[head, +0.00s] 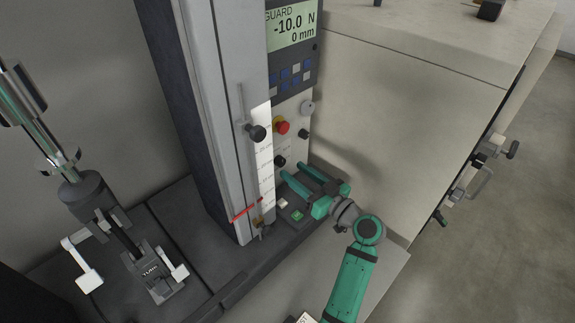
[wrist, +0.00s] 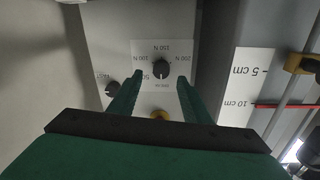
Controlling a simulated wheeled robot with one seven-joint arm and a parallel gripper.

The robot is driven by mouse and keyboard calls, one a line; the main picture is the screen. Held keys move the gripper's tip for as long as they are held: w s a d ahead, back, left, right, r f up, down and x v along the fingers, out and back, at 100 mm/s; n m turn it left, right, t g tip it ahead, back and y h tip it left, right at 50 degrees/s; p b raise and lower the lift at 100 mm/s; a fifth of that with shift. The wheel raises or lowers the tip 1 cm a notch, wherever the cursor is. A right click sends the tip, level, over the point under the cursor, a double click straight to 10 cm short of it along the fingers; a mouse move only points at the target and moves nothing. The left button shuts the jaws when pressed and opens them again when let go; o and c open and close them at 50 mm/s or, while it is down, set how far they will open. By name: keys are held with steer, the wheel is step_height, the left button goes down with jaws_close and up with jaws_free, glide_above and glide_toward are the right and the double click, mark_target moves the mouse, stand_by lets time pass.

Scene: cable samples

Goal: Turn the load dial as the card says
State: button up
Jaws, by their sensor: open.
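The load dial (wrist: 160,68) is a black knob on a pale plate in the wrist view, with 50 N to 200 N marks around it, printed upside down in this view. A black knob (head: 280,161) on the machine's front, by my fingertips in the head view, appears to be the same dial. My gripper (wrist: 160,77) is open, its two green fingers on either side of the dial's lower part; I cannot tell if they touch it. It also shows in the head view (head: 293,170). A white card corner (head: 305,318) shows at the bottom edge; its text is not readable.
The display (head: 291,27) reads GUARD, -10.0 N, 0 mm. A red button (head: 283,127) and another black knob (head: 304,133) sit above the dial. A second knob (wrist: 113,88) is left of my fingers in the wrist view. The machine column (head: 215,120) stands close to the left.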

mark_target(282, 163)
steer(key=x, duration=0.3)
steer(key=shift+w+a, duration=0.15)
steer(key=shift+a, duration=0.25)
steer(key=shift+w+a, duration=0.1)
steer(key=shift+w, duration=0.15)
steer(key=c, duration=1)
